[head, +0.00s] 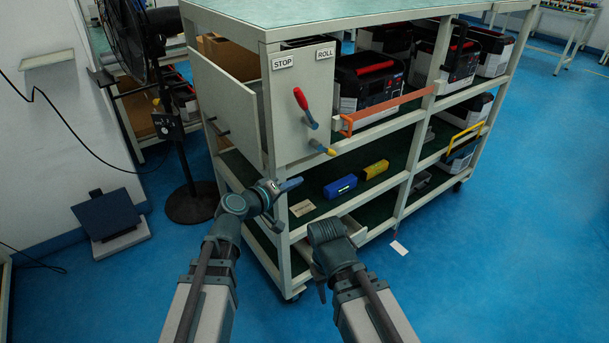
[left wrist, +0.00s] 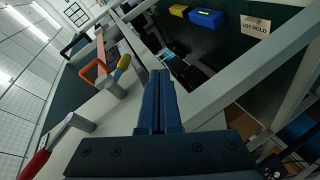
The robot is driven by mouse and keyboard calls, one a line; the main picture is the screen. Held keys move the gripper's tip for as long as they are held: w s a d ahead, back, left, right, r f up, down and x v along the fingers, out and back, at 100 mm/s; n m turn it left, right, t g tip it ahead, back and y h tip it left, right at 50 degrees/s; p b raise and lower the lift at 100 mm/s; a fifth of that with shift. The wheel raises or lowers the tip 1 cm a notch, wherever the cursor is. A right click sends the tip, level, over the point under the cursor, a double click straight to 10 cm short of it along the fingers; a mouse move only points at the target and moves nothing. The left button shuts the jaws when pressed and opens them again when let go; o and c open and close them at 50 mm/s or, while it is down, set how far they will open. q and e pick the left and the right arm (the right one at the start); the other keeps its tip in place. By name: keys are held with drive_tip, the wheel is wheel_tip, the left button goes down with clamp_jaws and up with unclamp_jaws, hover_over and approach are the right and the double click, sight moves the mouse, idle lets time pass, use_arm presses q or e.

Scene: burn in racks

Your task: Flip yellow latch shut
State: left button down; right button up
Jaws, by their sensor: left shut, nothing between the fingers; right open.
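The yellow latch (head: 329,151) is a short lever with a yellow grip on a grey-blue base, low on the rack's end panel. It points down and to the right in the head view. In the left wrist view the yellow latch (left wrist: 122,68) stands off the panel, left of and beyond the fingers. My left gripper (head: 292,184) is shut and empty, below and left of the latch and apart from it. Its blue fingers (left wrist: 159,85) also show in the left wrist view. My right gripper (head: 321,285) hangs low beside the rack's lower shelf, open, its fingers partly hidden.
A red-handled lever (head: 300,98) is above the latch, under STOP and ROLL labels. An orange bar (head: 390,108) crosses the rack front. A blue box (head: 340,186) and yellow box (head: 375,169) lie on the middle shelf. A rack post (head: 281,230) stands beside my left gripper.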

use_arm(q)
drive_tip(key=shift+s+a+r, duration=0.1)
drive_tip(key=shift+s+a, duration=0.35)
drive_tip(key=shift+s, duration=0.15)
